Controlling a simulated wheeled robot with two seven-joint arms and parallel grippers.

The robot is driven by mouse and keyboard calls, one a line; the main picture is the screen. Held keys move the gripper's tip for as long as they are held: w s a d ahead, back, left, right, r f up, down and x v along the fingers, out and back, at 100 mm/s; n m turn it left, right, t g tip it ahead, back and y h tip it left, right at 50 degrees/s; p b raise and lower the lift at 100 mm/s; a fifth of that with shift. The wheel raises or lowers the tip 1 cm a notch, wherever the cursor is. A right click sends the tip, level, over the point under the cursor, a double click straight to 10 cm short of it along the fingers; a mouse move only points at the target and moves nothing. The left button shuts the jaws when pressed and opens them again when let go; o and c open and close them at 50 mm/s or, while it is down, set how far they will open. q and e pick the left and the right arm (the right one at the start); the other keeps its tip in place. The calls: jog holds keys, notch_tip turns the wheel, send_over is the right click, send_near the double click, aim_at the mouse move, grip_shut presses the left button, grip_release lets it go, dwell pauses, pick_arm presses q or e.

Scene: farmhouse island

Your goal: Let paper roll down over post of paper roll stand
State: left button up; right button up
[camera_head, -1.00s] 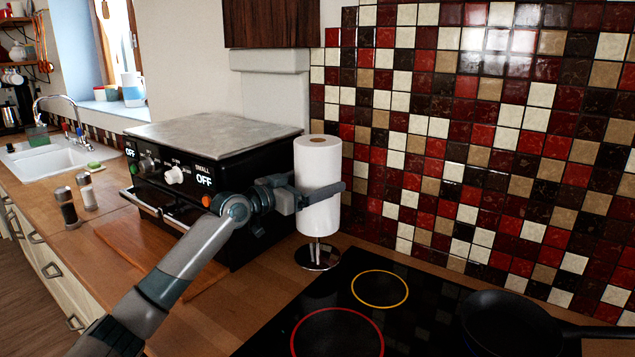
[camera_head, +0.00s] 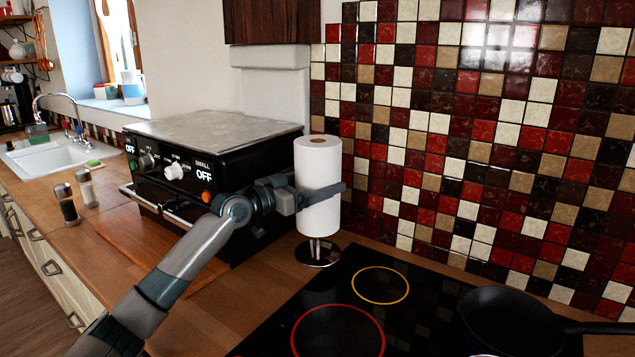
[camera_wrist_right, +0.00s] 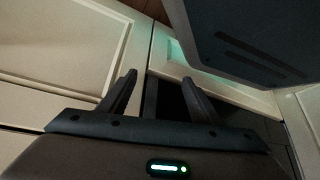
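The white paper roll (camera_head: 318,170) is upright in the head view, above the round metal base of the paper roll stand (camera_head: 318,252). A short piece of the stand's post shows below the roll; the rest is hidden by the roll. My left gripper (camera_head: 335,188) comes in from the left and is shut on the roll, one finger showing across its front. A gap remains between the roll's bottom and the base. My right gripper (camera_wrist_right: 155,95) shows in the right wrist view, with its fingers apart and nothing between them, in front of pale cabinet doors.
A black oven (camera_head: 200,170) stands left of the roll. A cooktop (camera_head: 350,305) with a dark pan (camera_head: 510,318) lies in front and to the right. A tiled wall (camera_head: 480,140) is close behind. A wooden board (camera_head: 150,240) and two shakers (camera_head: 66,205) are at left.

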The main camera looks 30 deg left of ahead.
pick_arm(q)
jog(key=shift+f+b, duration=1.1)
jog(key=shift+f, duration=0.4)
pick_arm(e)
jog(key=shift+w+a+f+g, duration=0.15)
jog(key=shift+w+f+g, duration=0.25)
pick_arm(q)
jog(key=shift+f+b, duration=1)
jog(key=shift+f, duration=0.3)
pick_arm(e)
jog(key=shift+d+f+g+h, duration=0.3)
jog(key=shift+d+f+g, duration=0.2)
jog(key=shift+d+g, duration=0.1)
pick_arm(q)
jog(key=shift+f, duration=0.3)
pick_arm(e)
jog(key=shift+d+f, duration=0.15)
jog(key=shift+d, duration=0.15)
